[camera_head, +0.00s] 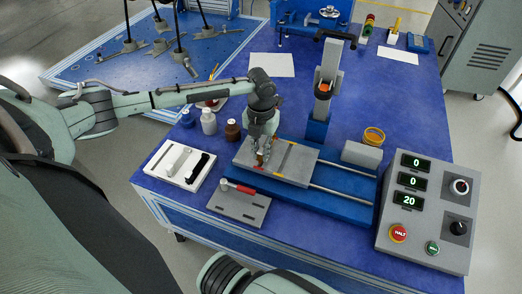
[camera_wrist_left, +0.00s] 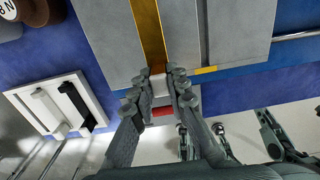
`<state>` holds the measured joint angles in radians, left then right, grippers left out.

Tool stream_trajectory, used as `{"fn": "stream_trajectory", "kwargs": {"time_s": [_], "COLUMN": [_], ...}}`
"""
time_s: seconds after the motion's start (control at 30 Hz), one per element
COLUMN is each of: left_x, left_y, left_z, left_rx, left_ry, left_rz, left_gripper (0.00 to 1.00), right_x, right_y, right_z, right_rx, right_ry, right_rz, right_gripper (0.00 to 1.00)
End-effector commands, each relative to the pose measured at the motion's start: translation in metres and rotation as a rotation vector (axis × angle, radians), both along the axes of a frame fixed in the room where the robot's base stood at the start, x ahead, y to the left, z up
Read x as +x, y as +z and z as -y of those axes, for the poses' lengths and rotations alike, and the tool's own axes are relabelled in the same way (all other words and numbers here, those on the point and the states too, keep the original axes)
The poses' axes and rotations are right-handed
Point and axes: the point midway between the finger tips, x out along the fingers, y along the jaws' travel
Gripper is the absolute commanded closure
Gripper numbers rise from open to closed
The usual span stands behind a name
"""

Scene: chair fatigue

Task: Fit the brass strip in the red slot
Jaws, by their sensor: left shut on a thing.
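The brass strip (camera_wrist_left: 148,30) runs from the top of the left wrist view down to the fingertips, above a grey plate. My left gripper (camera_wrist_left: 160,76) is shut on its near end; in the head view the gripper (camera_head: 262,153) is over the left part of the grey plate. Whether the strip touches the plate, I cannot tell. A red slot piece (camera_head: 246,190) lies on a grey fixture (camera_head: 240,207) in front of the plate, with a white block at its left end. In the left wrist view red (camera_wrist_left: 163,111) shows between the fingers, mostly hidden. My right gripper does not show.
The grey plate (camera_head: 306,170) sits on a blue rail base. A white tray (camera_head: 160,160) with grey and black pieces is at left. Small bottles (camera_head: 208,122) stand behind. A control box (camera_head: 420,225) stands at right. A blue post (camera_head: 316,130) stands behind the plate.

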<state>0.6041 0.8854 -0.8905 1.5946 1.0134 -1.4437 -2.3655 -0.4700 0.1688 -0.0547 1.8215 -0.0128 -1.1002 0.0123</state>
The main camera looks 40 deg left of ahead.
Motion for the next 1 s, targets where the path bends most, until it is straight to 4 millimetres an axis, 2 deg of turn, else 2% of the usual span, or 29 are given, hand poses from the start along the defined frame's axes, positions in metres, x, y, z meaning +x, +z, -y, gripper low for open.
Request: {"fn": "stream_trajectory", "kwargs": {"time_s": [0.43, 1.0], "left_x": [0.000, 0.000], "left_y": [0.000, -0.014], "left_z": [0.000, 0.000], "left_rx": [0.000, 0.000], "left_ry": [0.000, 0.000], "left_rz": [0.001, 0.000], "left_gripper": [1.00, 1.00], "right_x": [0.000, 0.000], "right_y": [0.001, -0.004], "right_z": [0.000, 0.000], "right_rx": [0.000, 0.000], "right_ry": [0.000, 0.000], "right_rz": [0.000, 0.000], "right_gripper": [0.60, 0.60]}}
